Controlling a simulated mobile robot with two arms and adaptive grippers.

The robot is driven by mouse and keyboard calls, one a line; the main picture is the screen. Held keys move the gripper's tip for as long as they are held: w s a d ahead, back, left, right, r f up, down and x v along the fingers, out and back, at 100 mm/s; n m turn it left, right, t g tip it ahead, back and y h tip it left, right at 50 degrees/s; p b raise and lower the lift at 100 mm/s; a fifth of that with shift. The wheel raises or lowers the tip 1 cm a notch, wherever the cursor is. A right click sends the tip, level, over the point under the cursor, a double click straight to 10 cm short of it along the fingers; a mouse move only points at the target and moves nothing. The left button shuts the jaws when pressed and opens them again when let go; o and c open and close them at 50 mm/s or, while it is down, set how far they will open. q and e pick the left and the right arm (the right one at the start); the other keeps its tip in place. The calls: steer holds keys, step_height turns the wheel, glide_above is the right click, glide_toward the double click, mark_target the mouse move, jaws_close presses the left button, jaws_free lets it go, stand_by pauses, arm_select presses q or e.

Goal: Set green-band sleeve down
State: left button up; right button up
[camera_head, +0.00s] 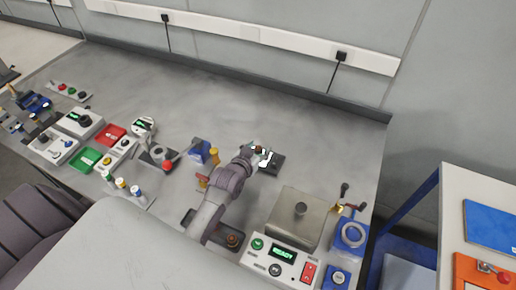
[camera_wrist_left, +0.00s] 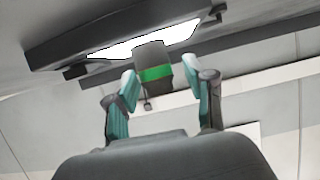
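The green-band sleeve (camera_wrist_left: 154,68) is a dark grey cylinder with a bright green band, seen between the fingers in the left wrist view, which appears upside down. Its far end overlaps a dark block (camera_wrist_left: 60,45) with a bright white patch (camera_wrist_left: 150,38); it seems to stand there, but contact is not clear. My left gripper (camera_wrist_left: 168,82) is open around the sleeve. A clear gap shows at the right finger and a small one at the left. In the head view my left gripper (camera_head: 261,153) is over the dark block (camera_head: 275,165), hiding the sleeve's details. My right gripper is not in view.
A blue block (camera_head: 200,151) and a red-knobbed lever (camera_head: 167,164) stand left of my arm. The bench behind the gripper is clear.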

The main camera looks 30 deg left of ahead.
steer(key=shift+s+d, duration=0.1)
arm_select(q)
steer(key=shift+r, duration=0.3)
steer(key=shift+s, duration=0.3)
steer(key=v, duration=1.1)
steer(key=shift+s+b, duration=0.25)
steer(key=shift+b, duration=0.05)
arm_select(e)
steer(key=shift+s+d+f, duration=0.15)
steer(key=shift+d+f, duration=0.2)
arm_select(q)
steer(key=shift+r, duration=0.1)
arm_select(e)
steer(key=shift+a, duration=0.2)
